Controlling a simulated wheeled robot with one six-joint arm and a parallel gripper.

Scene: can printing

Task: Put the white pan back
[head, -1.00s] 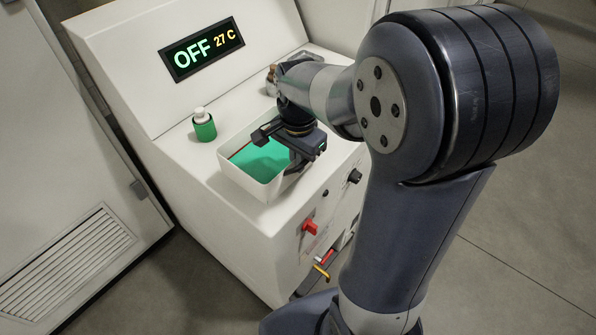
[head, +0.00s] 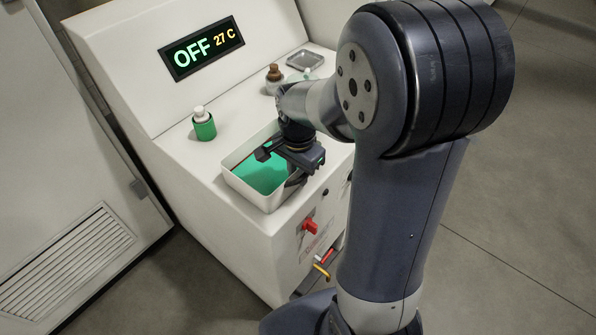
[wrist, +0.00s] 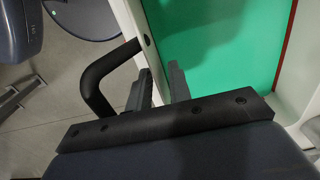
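The white pan (head: 243,191) is a rectangular tub with green contents (head: 258,174), level at the front of the white machine's top. Its white wall (wrist: 128,16) also shows in the wrist view, with a dark curved handle (wrist: 97,82) on its outer side. My gripper (wrist: 160,86) has one finger on each side of this wall, beside the handle, and appears closed on it. In the head view my gripper (head: 291,165) hides the pan's right side. I cannot tell whether the pan's bottom touches the machine.
A green bottle with a white cap (head: 203,124) stands left of the pan. A brown-topped bottle (head: 274,74) and a small metal tray (head: 304,60) are at the back right. The display (head: 202,50) reads OFF, 27 C. A red knob (head: 310,227) sticks out in front.

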